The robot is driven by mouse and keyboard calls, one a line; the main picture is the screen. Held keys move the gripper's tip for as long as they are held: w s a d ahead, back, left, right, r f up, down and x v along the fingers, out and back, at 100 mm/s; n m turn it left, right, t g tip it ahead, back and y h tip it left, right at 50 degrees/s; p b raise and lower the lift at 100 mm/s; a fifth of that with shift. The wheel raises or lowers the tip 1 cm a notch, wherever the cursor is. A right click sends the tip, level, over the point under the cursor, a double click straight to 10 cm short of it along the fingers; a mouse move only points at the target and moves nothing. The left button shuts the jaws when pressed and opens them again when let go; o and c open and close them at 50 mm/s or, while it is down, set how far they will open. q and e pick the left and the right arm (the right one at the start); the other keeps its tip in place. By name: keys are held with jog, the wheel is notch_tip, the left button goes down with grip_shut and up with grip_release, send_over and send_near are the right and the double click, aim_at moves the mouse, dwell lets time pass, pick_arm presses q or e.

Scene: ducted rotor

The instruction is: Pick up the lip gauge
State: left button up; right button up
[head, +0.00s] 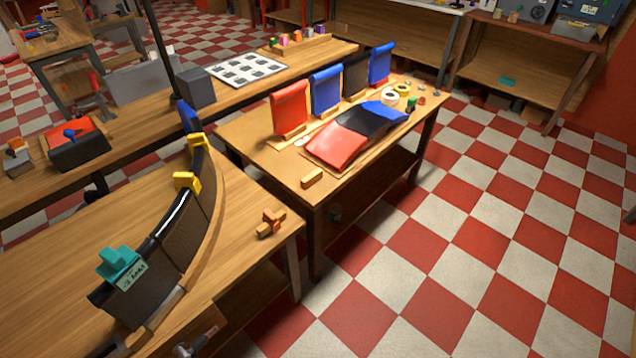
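The likely lip gauge is a teal block with a handle-like top and a pale label with dark marks (120,265). It sits on the top edge of the near end of a curved dark duct wall (185,215), at the lower left of the head view. Its underside is hidden, so I cannot tell how it fits over the edge. Neither of my grippers can be made out in the head view, and nothing is seen holding the teal block.
Two yellow clips (187,181) sit along the duct wall. A wooden cross-shaped piece (270,222) lies right of it on the bench. Another table (245,135) holds red, blue and black panels. A dark post rises behind the wall. The checkered floor at right is clear.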

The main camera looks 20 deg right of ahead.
pick_arm(q)
jog(key=shift+o, duration=1.3)
jog(key=shift+a, duration=0.15)
jog(key=o, duration=0.8)
jog(key=shift+w, duration=0.1)
jog(key=shift+r, duration=0.1)
